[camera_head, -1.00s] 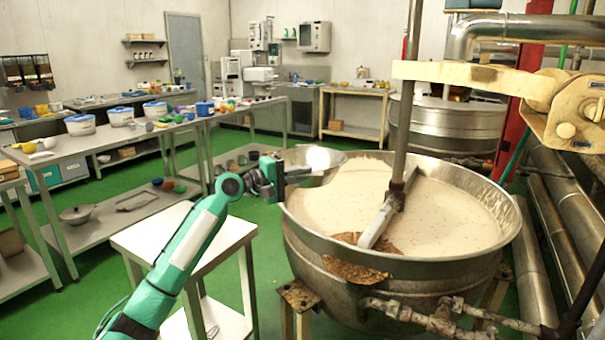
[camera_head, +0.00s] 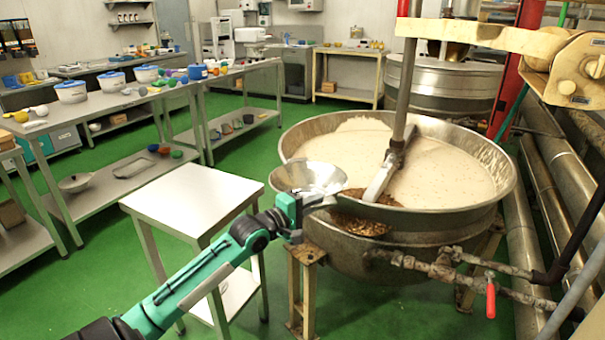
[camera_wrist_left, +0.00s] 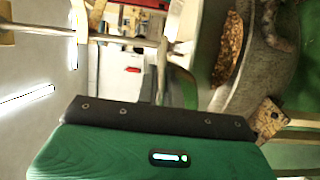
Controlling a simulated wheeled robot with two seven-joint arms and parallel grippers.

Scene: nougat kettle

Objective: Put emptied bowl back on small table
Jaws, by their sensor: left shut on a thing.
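A shiny metal bowl (camera_head: 306,176) is held at its near right edge by my left gripper (camera_head: 305,204), which is shut on it. The bowl is roughly upright in the head view, overlapping the kettle's left rim. Its visible inside looks bare and metallic. The small table (camera_head: 190,197), with a pale, empty top, stands to the left of the bowl and gripper. The left wrist view is mostly filled by the gripper's green and black body (camera_wrist_left: 150,135); I cannot clearly make out the bowl there. My right gripper is not in view.
The large kettle (camera_head: 440,225) of pale mass stands right of the bowl, with a stirrer (camera_head: 385,175) in it and brown bits (camera_head: 358,226) at its front left. A valve with a red handle (camera_head: 490,300) sits low in front. Green floor (camera_head: 75,265) is free at left.

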